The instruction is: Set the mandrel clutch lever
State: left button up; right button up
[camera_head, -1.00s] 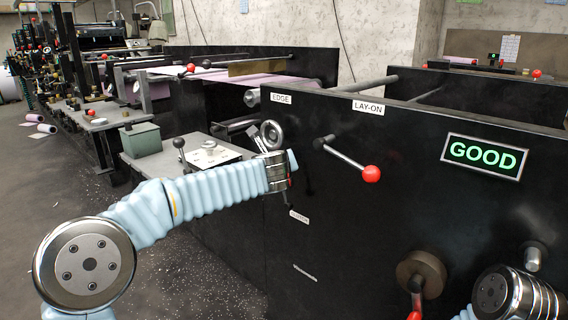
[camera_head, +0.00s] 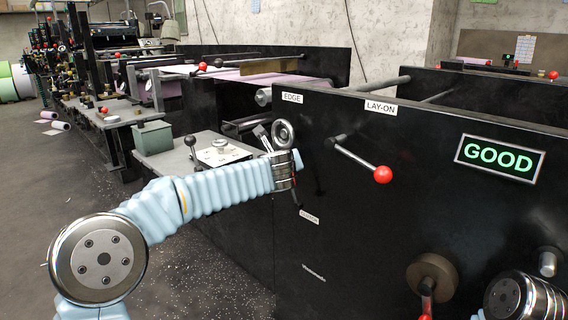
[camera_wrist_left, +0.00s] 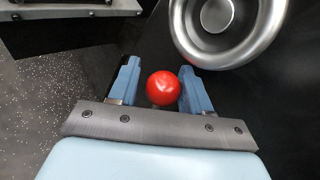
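In the left wrist view a red ball knob (camera_wrist_left: 163,88) sits between the two blue fingers of my left gripper (camera_wrist_left: 160,69). The fingers are apart, with a narrow gap showing at the left of the knob; contact at the right is unclear. The knob's shaft is mostly hidden. In the head view my left gripper (camera_head: 296,163) is at the black machine panel (camera_head: 350,235), above a small white label (camera_head: 309,217) too blurred to read surely. The knob there is hidden by my wrist. My right gripper is out of view; only my right arm shows at lower right.
A metal handwheel (camera_head: 283,134) is close beside my left gripper. Another lever with a red knob (camera_head: 383,174) projects below the LAY-ON label (camera_head: 380,107). A brown hub (camera_head: 432,272) with a red handle is lower right. A sign (camera_head: 500,157) reads GOOD.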

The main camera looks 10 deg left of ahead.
pick_arm(q)
jog(key=shift+s, duration=0.1)
jog(key=v, duration=1.3)
jog(key=shift+s+r+b, duration=0.15)
jog(key=shift+s+b, duration=0.15)
jog(key=shift+b, duration=0.15)
jog(key=shift+d, duration=0.1)
